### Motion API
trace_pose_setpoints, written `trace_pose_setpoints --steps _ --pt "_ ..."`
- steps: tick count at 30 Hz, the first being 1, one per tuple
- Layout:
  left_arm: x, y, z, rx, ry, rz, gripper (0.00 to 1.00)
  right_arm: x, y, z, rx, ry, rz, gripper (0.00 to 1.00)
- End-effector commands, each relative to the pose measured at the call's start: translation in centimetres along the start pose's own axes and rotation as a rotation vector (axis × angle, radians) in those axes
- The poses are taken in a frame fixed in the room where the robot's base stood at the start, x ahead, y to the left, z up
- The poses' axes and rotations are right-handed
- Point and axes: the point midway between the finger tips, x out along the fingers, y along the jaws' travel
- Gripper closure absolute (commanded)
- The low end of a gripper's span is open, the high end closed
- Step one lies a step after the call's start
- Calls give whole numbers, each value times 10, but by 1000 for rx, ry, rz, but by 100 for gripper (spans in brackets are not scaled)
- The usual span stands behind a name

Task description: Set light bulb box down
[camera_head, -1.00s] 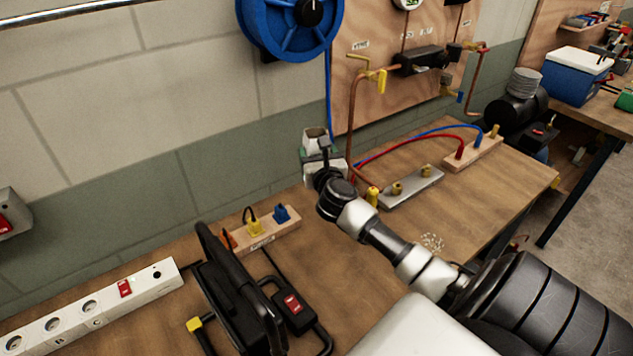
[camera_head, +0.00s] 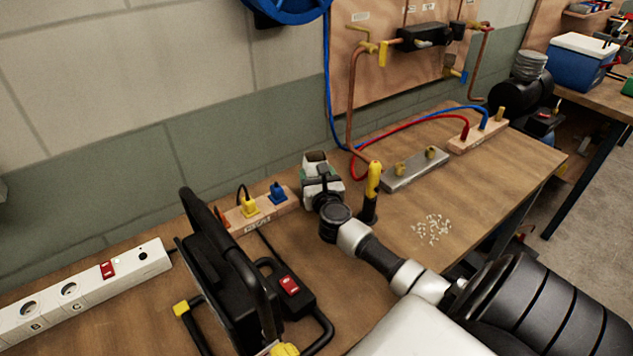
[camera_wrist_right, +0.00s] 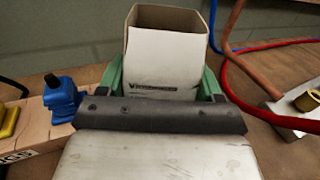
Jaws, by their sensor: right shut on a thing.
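The light bulb box (camera_head: 316,164) is a small white, open-topped carton near the wall at the back of the wooden workbench. In the right wrist view the box (camera_wrist_right: 165,72) stands upright, with dark print on its front, between the green fingers of my right gripper (camera_wrist_right: 166,84). In the head view my right gripper (camera_head: 321,183) is shut on the box, partly hidden behind my wrist. Whether the box's bottom touches the bench is hidden. My left gripper is not in view.
Left of the box is a wooden block with coloured plugs (camera_head: 250,208). Right of it are a yellow-topped black tool (camera_head: 372,190), a metal bar with brass fittings (camera_head: 414,169) and red and blue hoses. A black floodlight-like stand (camera_head: 232,275) and a power strip (camera_head: 85,295) are nearer left.

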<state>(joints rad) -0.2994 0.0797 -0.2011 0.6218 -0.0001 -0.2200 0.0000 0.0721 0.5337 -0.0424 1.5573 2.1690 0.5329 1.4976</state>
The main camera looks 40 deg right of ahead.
Motion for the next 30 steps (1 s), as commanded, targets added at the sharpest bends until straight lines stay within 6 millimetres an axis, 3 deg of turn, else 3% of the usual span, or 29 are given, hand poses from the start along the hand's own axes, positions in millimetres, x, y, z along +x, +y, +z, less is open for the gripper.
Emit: trace_pose_setpoints --steps 3,15,16,21,30 --pt "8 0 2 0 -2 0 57 0 0 -16 -1 1 1 58" --pt "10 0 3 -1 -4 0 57 0 0 -21 1 0 0 58" --pt "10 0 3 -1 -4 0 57 0 0 -20 1 0 0 33" --pt "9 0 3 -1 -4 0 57 0 0 -20 0 0 0 9" --pt "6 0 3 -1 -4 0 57 0 0 -16 -1 -1 1 9"
